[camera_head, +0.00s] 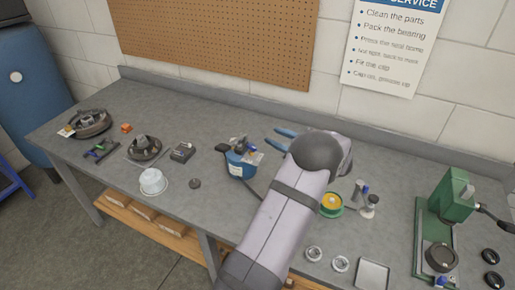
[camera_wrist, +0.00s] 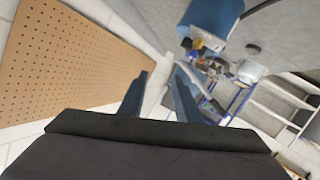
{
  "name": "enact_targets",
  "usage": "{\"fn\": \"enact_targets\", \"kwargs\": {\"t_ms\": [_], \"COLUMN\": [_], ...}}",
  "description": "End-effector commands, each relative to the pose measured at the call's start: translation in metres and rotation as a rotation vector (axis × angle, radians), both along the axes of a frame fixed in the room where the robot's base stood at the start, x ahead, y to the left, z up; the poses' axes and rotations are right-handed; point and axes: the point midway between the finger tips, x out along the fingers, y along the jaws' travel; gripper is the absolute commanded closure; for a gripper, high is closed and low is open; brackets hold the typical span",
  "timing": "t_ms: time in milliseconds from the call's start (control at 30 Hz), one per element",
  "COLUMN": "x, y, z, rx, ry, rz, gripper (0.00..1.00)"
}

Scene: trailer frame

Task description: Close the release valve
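A green press (camera_head: 450,205) with a dark lever (camera_head: 490,210) stands at the right end of the grey workbench in the head view. I cannot make out a release valve on it; any such part is too small or hidden. My gripper (camera_head: 272,137) is over the middle back of the bench, well left of the press, with its blue fingers pointing left. The wrist view shows no press.
A blue pot (camera_head: 240,164), a white tub (camera_head: 153,182), a green-yellow tin (camera_head: 331,203) and a square tray (camera_head: 372,274) stand on the workbench (camera_head: 225,220). A pegboard (camera_head: 215,35) hangs behind.

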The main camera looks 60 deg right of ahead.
Motion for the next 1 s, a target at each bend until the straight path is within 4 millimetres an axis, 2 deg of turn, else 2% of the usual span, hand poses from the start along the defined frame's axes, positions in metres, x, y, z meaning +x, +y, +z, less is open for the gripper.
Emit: {"fn": "enact_targets", "kwargs": {"t_ms": [100, 167, 400, 667, 1000], "x": [0.001, 0.001, 0.0, 0.006, 0.041], "y": [0.027, 0.034, 0.033, 0.032, 0.022], "z": [-0.027, -0.034, -0.034, -0.035, -0.049], "rx": [0.158, 0.235, 0.385, 0.397, 0.397], "ry": [0.066, 0.069, 0.009, 0.004, 0.003], "rz": [0.076, 0.074, 0.014, 0.011, 0.013], "gripper": [0.7, 0.7, 0.7, 0.7, 0.7]}}
